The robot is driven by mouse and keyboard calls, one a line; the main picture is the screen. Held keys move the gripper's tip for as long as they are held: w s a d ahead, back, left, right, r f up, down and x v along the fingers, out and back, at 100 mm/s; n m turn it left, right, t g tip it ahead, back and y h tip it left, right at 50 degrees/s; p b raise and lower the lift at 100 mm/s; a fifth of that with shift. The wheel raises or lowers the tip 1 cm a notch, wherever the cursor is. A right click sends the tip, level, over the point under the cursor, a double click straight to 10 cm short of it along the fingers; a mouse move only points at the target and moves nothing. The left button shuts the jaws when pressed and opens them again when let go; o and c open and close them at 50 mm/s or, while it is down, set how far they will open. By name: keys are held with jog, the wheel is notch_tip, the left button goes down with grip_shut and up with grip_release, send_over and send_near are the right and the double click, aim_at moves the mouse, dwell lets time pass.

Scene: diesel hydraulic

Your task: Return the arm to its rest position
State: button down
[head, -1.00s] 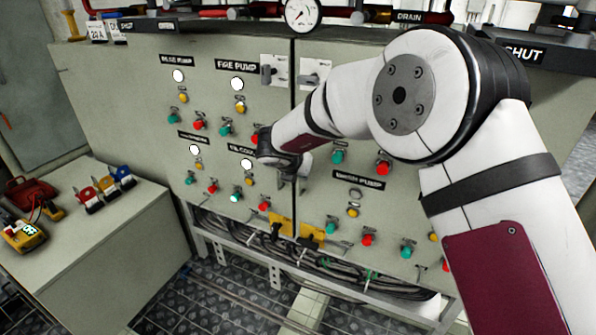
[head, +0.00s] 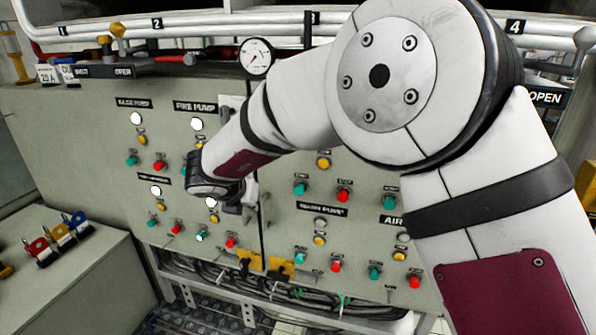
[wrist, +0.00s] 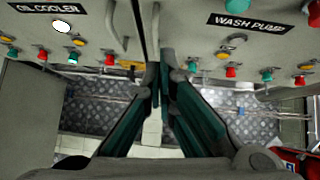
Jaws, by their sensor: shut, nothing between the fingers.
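My white arm crosses the right half of the head view, in front of a grey-green pump control panel (head: 90,150). Its wrist end shows left of the middle of that view, over the panel's lower section, with the fingers mostly hidden behind it. In the wrist view my gripper (wrist: 160,75) points at the panel seam, between the oil cooler label (wrist: 38,7) and the wash pump label (wrist: 248,22). The two dark green fingers meet at their tips and hold nothing. Whether the tips touch the panel cannot be told.
Buttons and lamps cover the panel around my gripper. A round gauge (head: 257,56) and pipes run along the top. Yellow tags (head: 281,268) and cables hang below. Coloured padlocks (head: 60,237) stand on a cabinet (head: 85,285) at left. Chequered metal floor (wrist: 225,105) shows underneath.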

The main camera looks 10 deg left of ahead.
jog(key=w+d+r+n+t+y+p, duration=0.15)
jog(key=d+r+n+y, duration=0.35)
jog(key=r, duration=0.6)
jog(key=d+r+n+t+p, duration=0.1)
jog(key=d+r+n+p, duration=0.15)
jog(key=r+n, duration=0.55)
jog(key=s+d+r+n+y, duration=0.1)
jog(key=s+d+r+n, duration=0.3)
jog(key=d+r, duration=0.25)
jog(key=s+d+f+n+g+h+p, duration=0.2)
jog(key=s+d+n, duration=0.7)
jog(key=s+d, duration=0.7)
jog(key=s+d+f+n+g+h+p, duration=0.2)
jog(key=s+d+n+g+h+p, duration=0.2)
jog(key=s+d+n, duration=0.5)
jog(key=s+d+g, duration=0.1)
jog(key=s+d, duration=0.5)
jog(key=s, duration=0.3)
jog(key=shift+s+d, duration=0.2)
jog(key=shift+d, duration=0.15)
